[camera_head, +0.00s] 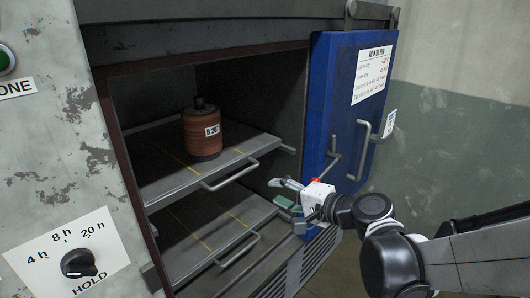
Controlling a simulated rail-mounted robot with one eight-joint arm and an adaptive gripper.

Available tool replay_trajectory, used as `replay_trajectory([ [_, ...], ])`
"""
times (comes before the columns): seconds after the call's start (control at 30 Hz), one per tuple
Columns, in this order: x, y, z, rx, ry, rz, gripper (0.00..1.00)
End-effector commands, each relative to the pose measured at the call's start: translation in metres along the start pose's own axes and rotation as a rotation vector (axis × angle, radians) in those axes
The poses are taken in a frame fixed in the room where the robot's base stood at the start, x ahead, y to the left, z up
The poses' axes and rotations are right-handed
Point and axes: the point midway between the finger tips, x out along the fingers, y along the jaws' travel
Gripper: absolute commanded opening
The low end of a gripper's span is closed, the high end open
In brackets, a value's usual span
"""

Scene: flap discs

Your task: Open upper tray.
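The upper tray (160,183) is a grey metal shelf with yellow lines inside the oven chamber. Its bar handle (230,177) runs along its front edge. A stack of reddish-brown discs (202,137) on a spindle, with a white label, stands on this tray. My gripper (276,192) is in front of the chamber, to the right of the upper tray's handle and apart from it. Its two fingers point left and are spread, with nothing visible between them.
The lower tray (186,235) has a similar handle (238,250) below my gripper. The blue door (345,110) stands open on the right, behind my gripper, with a grey handle (360,150). A dial (78,263) is on the left panel.

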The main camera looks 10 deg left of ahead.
Motion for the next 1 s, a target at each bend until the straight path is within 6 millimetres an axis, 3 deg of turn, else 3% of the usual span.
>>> replay_trajectory([
  [0.37,0.024,-0.010,0.001,0.073,-0.018,-0.067,0.30],
  [1.0,0.132,-0.017,0.002,0.071,-0.018,-0.065,0.30],
])
